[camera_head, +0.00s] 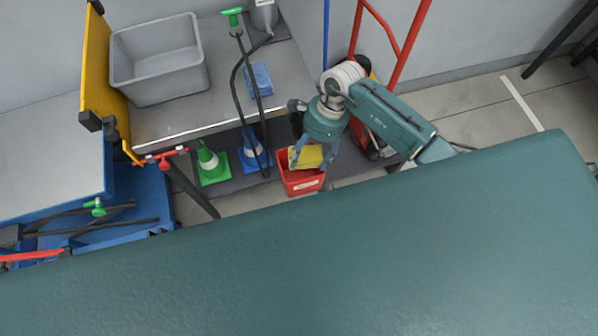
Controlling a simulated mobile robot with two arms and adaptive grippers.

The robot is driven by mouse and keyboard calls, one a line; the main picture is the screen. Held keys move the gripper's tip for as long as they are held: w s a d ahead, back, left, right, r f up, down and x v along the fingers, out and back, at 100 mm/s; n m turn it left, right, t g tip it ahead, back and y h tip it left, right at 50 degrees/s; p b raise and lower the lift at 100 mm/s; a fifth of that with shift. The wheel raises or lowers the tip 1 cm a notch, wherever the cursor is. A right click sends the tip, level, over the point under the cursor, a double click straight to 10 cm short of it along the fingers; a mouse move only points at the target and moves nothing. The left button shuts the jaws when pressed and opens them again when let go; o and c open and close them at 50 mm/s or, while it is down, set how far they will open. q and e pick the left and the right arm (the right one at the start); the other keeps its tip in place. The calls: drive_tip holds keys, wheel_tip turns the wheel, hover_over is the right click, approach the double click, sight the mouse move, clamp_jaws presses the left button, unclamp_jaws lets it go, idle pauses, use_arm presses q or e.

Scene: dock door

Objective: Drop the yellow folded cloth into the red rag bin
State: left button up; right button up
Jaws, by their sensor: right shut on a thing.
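The yellow folded cloth (309,157) is held in my right gripper (313,158), which points down with its fingers on either side of the cloth. The red rag bin (301,182) stands directly below, with a pale label on its front. The cloth overlaps the bin's opening in the head view and covers much of it. I cannot tell exactly how high the cloth is above the rim. My left gripper is not in view.
A grey tub (160,85) and a blue folded cloth (258,79) rest on the bench (218,97) behind. A red hand truck (408,45) stands behind my right arm.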

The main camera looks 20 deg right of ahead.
drive_tip(key=o, duration=1.2)
drive_tip(key=v, duration=1.2)
